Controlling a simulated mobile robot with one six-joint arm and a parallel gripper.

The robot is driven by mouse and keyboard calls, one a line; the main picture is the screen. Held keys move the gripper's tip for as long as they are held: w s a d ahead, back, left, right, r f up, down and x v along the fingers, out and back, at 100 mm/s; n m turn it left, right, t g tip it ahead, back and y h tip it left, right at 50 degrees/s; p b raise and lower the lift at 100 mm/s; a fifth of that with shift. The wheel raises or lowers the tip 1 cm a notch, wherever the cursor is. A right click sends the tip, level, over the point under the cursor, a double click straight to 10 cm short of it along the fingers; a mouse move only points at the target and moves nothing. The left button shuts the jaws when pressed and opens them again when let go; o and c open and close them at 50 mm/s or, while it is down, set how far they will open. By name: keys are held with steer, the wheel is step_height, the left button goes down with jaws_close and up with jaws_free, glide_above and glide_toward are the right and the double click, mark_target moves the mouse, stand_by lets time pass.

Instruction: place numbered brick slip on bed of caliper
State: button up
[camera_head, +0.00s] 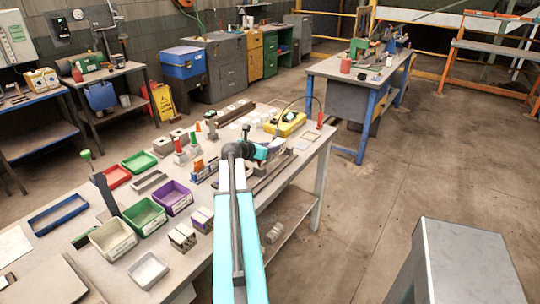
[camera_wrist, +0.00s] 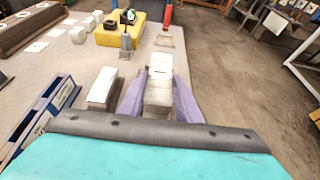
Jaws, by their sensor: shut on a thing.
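My gripper (camera_wrist: 158,92), with two purple fingers in the wrist view, is shut on a small grey block with a pale top (camera_wrist: 160,73), which appears to be the brick slip. No number is readable on it. In the head view my gripper (camera_head: 270,149) is over the right part of the workbench, and the slip cannot be made out there. A yellow device with a dark upright part (camera_wrist: 108,36) stands ahead and to the left of the gripper; it also shows in the head view (camera_head: 286,124). I cannot tell for sure which thing is the caliper.
A grey block with a white top (camera_wrist: 103,88) stands left of the fingers, beside a blue rack (camera_wrist: 52,112). A thin square frame (camera_wrist: 170,41) lies ahead. Green (camera_head: 145,216) and purple (camera_head: 172,196) bins stand on the bench's left part. Floor is open to the right.

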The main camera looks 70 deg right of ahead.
steer(key=shift+f+p, duration=0.3)
steer(key=shift+f, duration=1.5)
steer(key=shift+f, duration=0.15)
steer(key=o, duration=1.3)
steer(key=shift+c, duration=0.2)
steer(key=shift+a, duration=0.1)
steer(key=b+v, duration=0.2)
steer(key=v, duration=1)
steer(key=shift+r, duration=0.3)
